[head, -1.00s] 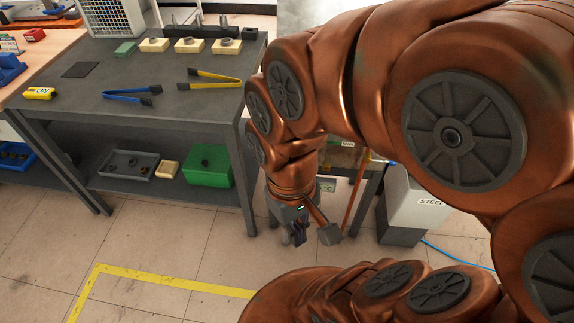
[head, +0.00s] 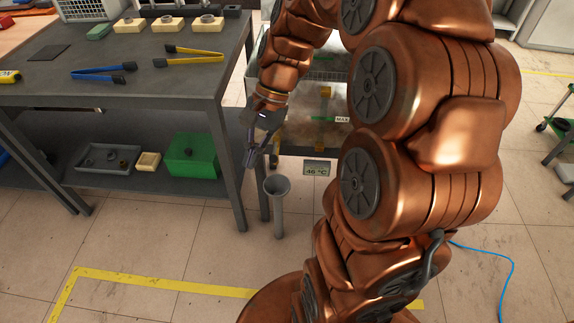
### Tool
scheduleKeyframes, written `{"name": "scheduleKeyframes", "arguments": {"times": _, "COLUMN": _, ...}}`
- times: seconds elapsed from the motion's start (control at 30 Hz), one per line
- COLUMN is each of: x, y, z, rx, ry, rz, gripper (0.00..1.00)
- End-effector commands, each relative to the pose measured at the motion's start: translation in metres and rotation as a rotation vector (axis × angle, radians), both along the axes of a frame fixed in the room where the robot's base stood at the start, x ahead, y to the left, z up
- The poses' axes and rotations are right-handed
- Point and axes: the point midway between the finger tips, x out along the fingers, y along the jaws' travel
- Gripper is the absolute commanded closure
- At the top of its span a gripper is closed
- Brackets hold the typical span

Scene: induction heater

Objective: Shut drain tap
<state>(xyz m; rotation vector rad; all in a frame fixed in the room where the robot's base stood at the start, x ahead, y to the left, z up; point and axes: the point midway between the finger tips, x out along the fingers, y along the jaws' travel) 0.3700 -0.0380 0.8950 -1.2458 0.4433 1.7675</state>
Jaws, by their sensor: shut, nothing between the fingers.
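My gripper (head: 250,158) points down beside the right table leg, at the left front of a tank (head: 312,133) with a green MAX label. Its fingers are shut with nothing between them. A small dark and yellow part (head: 274,156) shows just right of the fingers, above a grey funnel-topped drain pipe (head: 279,212) standing on the floor. It may be the drain tap, but it is too small and partly covered to tell its handle position. I cannot tell whether the gripper touches it. My arm hides the tank's right side.
A small display (head: 317,168) reading about 46 °C hangs below the tank. The dark workbench (head: 130,72) on the left holds blue tongs (head: 104,74) and yellow tongs (head: 195,55). A green bin (head: 192,157) sits on its lower shelf.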

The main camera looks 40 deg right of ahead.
Motion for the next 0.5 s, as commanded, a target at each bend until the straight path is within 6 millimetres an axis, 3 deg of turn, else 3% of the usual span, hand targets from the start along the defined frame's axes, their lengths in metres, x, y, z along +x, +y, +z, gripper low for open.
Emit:
{"name": "scheduleKeyframes", "arguments": {"times": 0.03, "x": 0.013, "y": -0.013, "z": -0.021, "rx": 0.027, "ry": 0.016, "rz": -0.073, "gripper": 1.0}}
{"name": "scheduleKeyframes", "arguments": {"times": 0.3, "x": 0.068, "y": -0.093, "z": -0.076, "rx": 0.174, "ry": 0.092, "rz": -0.463, "gripper": 1.0}}
{"name": "scheduleKeyframes", "arguments": {"times": 0.5, "x": 0.089, "y": -0.166, "z": -0.125, "rx": 0.291, "ry": 0.157, "rz": -0.745, "gripper": 1.0}}
